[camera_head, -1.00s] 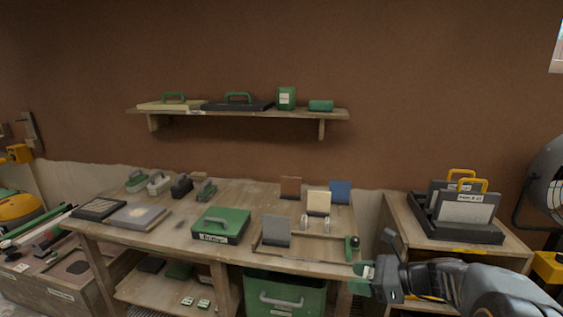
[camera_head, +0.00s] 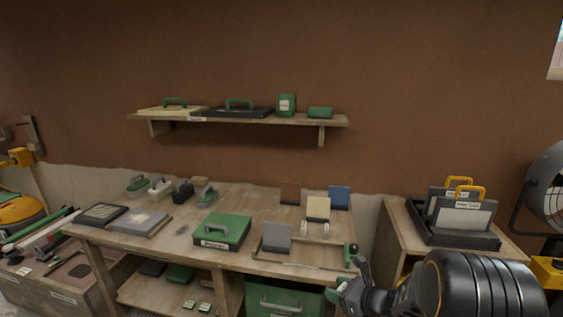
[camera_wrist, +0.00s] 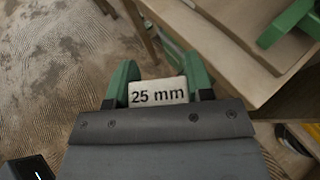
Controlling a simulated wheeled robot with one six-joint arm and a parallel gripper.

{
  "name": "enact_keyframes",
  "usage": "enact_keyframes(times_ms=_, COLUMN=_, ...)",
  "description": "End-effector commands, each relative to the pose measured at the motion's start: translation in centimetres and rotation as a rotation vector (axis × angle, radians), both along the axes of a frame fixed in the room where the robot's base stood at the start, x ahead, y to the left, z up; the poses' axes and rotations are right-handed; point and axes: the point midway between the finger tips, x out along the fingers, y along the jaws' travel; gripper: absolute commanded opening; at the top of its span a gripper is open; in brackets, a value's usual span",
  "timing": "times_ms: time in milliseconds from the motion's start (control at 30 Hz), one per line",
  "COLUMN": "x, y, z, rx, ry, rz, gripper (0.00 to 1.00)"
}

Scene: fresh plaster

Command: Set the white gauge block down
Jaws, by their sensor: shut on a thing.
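The white gauge block (camera_wrist: 158,93), marked "25 mm", sits between the two green fingers of my gripper (camera_wrist: 160,84) in the wrist view. The fingers press on its left and right sides. In the head view my gripper (camera_head: 343,288) is low, in front of the right end of the workbench (camera_head: 180,246). The wrist view shows patterned floor beyond the fingers and a wooden bench corner to the right.
The bench bears a green case (camera_head: 222,230), a grey plate (camera_head: 277,237), a cream plate (camera_head: 318,208) and a blue plate (camera_head: 340,196). A green bin (camera_head: 285,299) is below. A side cabinet with a black tray (camera_head: 452,232) stands to the right. Bare bench top shows left of the green case.

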Motion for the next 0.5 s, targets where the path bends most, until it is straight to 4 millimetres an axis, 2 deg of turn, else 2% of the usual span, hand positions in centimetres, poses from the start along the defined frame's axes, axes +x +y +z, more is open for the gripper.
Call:
enact_keyframes(times_ms=33, x=0.2, y=0.2, z=2.0, rx=-0.001, ry=-0.003, rz=-0.032, gripper=0.24)
enact_keyframes(times_ms=300, x=0.9, y=0.1, z=8.7, rx=0.000, ry=-0.001, rz=-0.286, gripper=0.24)
enact_keyframes(times_ms=500, x=0.6, y=-0.3, z=11.1, rx=-0.001, ry=0.000, rz=-0.413, gripper=0.24)
